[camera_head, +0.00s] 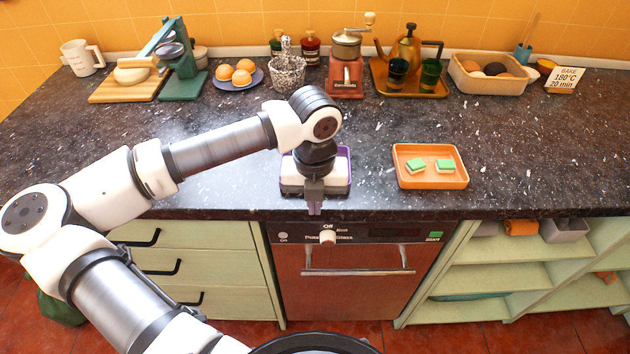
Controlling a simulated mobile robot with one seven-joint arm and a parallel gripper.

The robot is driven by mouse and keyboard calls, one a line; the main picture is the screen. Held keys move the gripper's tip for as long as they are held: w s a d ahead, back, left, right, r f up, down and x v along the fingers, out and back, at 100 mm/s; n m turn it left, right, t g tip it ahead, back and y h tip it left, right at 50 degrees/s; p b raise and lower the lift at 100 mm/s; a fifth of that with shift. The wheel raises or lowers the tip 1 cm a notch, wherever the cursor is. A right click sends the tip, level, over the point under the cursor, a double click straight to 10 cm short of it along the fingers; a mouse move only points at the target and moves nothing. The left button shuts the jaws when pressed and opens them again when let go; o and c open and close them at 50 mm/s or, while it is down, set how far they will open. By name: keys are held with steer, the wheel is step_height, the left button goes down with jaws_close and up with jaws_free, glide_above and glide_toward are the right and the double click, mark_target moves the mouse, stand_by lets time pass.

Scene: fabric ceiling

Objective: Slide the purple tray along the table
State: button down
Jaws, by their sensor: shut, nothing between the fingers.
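The purple tray (345,157) lies near the front edge of the dark speckled countertop (230,180). It has a pale rim or lining, and my arm hides much of its middle. My gripper (315,209) points down in front of the tray, at the counter's front edge. Its fingers are shut and hold nothing. I cannot tell whether the fingers touch the tray.
An orange tray (430,183) with two green blocks sits right of the purple tray. Along the back stand a green press (180,65), a plate of oranges (237,80), a grinder (346,65) and a kettle tray (408,90). The counter to the left is mostly clear.

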steer(key=w, duration=0.2)
steer(key=w+p, duration=0.1)
steer(key=shift+w+r, duration=0.1)
steer(key=shift+r, duration=0.15)
steer(key=shift+w+f, duration=0.1)
steer(key=shift+w, duration=0.05)
